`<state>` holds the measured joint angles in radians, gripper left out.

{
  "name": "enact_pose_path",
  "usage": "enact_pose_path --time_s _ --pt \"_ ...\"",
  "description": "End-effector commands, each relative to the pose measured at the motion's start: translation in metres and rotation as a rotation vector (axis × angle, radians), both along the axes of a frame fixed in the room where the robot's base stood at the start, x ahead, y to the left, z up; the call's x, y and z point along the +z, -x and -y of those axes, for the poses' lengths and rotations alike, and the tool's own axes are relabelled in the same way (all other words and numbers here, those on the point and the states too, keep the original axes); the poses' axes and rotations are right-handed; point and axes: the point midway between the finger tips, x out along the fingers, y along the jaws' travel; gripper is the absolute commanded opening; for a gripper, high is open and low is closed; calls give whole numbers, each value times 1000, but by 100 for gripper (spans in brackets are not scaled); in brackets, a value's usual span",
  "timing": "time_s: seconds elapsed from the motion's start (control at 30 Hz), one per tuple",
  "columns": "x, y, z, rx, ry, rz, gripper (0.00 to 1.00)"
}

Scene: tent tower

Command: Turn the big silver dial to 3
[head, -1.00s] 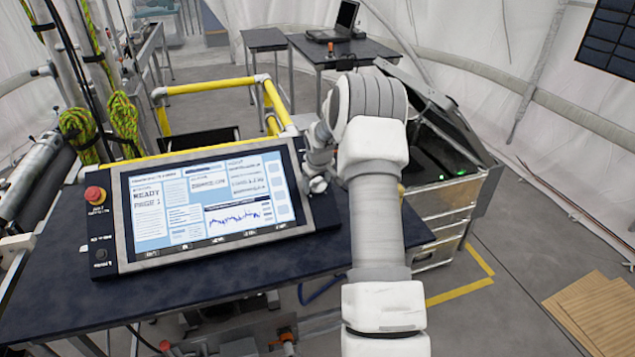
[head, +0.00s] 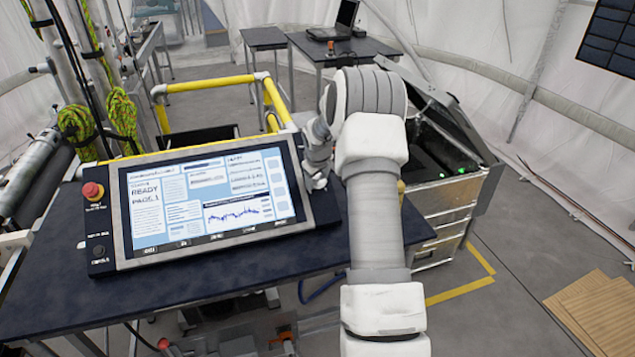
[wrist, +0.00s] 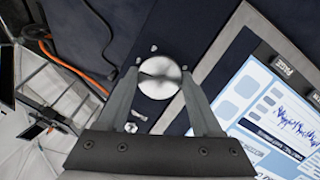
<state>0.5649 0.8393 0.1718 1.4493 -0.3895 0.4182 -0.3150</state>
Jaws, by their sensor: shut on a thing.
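The big silver dial (wrist: 158,84) is round and shiny, on the dark panel beside the screen in the wrist view. My gripper (wrist: 159,74) has one finger on each side of it and is shut on the dial. In the head view the dial and my fingertips are hidden behind my arm, to the right of the console screen (head: 208,196).
The screen's frame lies close to the gripper's right finger in the wrist view. A red stop button (head: 93,191) sits left of the screen. Yellow rails (head: 205,87) stand behind the console, and an open metal case (head: 440,205) stands right of my arm.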

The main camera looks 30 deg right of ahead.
Motion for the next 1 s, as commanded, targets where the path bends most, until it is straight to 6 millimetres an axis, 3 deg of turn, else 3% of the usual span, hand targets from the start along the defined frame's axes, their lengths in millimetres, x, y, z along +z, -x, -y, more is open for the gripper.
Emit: enact_pose_path --time_s 1.0 --pt "-3 3 -2 775 526 -136 11"
